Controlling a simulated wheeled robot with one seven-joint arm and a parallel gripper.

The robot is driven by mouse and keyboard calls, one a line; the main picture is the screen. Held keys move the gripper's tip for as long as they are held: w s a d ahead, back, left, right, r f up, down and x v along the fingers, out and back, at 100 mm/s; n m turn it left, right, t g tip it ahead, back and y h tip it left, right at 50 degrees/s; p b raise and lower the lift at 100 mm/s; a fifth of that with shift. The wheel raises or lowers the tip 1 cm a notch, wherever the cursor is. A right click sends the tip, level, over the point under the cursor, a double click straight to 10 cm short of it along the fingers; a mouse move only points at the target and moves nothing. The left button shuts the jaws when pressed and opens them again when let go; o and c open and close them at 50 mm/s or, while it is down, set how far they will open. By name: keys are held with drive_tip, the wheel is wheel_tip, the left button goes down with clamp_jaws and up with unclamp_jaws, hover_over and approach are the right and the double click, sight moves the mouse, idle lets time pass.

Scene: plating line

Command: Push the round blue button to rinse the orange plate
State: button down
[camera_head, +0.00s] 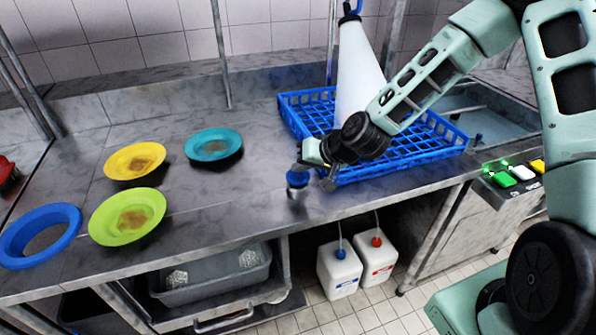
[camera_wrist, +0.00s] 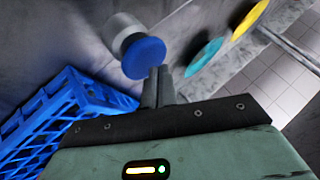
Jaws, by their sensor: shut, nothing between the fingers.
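The round blue button (camera_head: 297,178) sits on a short grey post at the front of the steel counter, left of the blue rack. It also shows in the wrist view (camera_wrist: 143,57). My gripper (camera_head: 301,165) is at the button, with its fingers shut and empty. In the wrist view the fingertips (camera_wrist: 158,73) overlap the button's lower right edge; I cannot tell whether they touch it. A tall white cone (camera_head: 358,70) with a blue top stands over the blue rack (camera_head: 430,148) and covers part of its inside. I see no plate that is clearly orange.
Yellow (camera_head: 120,158), teal (camera_head: 205,145), green (camera_head: 112,222) and blue (camera_head: 20,255) plates lie on the counter (camera_head: 230,205) to the left; some have brown soil. Green, white and yellow buttons (camera_head: 503,179) sit on a panel at right. Two white jugs stand below.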

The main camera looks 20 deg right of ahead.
sight(301, 176)
drive_tip(key=shift+r, duration=0.4)
wheel_tip(301, 176, up, 5)
drive_tip(key=p, duration=0.4)
idle(0.9)
drive_tip(key=s+a+r+n+g+h+b, duration=0.1)
drive_tip(key=s+a+n+g, duration=0.2)
drive_tip(key=s, duration=0.4)
drive_tip(key=s+a+r+n+g+b, duration=0.1)
drive_tip(key=s+a+n+g, duration=0.15)
drive_tip(key=s+a, duration=0.4)
drive_tip(key=s+d+r+n+g+h+b, duration=0.1)
drive_tip(key=s+r+n+h, duration=0.1)
drive_tip(key=s, duration=0.7)
drive_tip(key=s+d+r+n+g+h+b, duration=0.1)
drive_tip(key=s+r, duration=0.3)
drive_tip(key=s, duration=0.6)
drive_tip(key=shift+d+n+h, duration=0.3)
drive_tip(key=shift+n+h, duration=0.1)
drive_tip(key=shift+n, duration=0.15)
